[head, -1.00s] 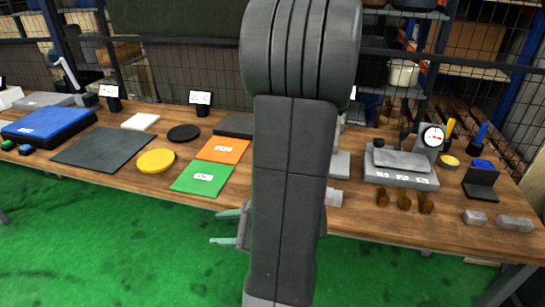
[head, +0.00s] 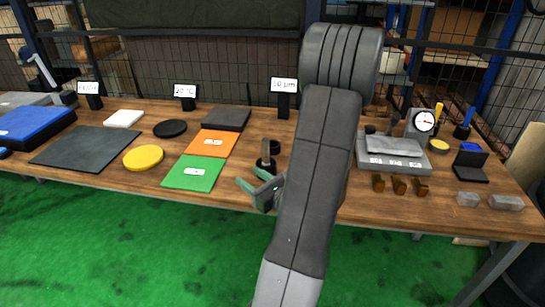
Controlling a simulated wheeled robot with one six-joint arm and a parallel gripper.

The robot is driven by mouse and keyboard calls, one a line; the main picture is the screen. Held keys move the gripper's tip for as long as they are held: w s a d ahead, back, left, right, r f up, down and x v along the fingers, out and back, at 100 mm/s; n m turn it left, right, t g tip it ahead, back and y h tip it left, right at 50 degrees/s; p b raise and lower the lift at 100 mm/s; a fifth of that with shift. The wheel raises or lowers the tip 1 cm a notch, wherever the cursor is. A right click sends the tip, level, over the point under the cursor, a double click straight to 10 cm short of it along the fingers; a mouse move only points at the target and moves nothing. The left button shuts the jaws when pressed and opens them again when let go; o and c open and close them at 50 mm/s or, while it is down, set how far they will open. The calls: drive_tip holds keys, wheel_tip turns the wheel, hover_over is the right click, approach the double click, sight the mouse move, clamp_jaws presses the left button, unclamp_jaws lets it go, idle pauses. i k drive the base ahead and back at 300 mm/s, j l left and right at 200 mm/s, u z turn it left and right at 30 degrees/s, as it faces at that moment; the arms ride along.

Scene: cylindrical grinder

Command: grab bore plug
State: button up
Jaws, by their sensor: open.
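My gripper (head: 258,188), with teal fingers, is open and empty at the front edge of the table, left of my arm. Just behind it stands a small dark piece with a grey upright stem (head: 266,152) and dark round parts at its foot. This may be the bore plug, but it is too small to tell for sure. The gripper's fingers are in front of and below it in the picture, and I cannot tell whether they touch it. My arm hides the table to the right of it.
The wooden table (head: 100,175) holds a green plate (head: 195,171), an orange plate (head: 212,143), a yellow disc (head: 143,158) and a black disc (head: 170,128) at left. At right are a grey block with a dial (head: 424,121), brown pieces (head: 399,185) and metal blocks (head: 506,202).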

sight(265, 141)
drive_tip(key=j+z, duration=0.45)
drive_tip(key=i+j+z, duration=0.1)
drive_tip(key=j+z, duration=0.3)
drive_tip(key=l, duration=0.1)
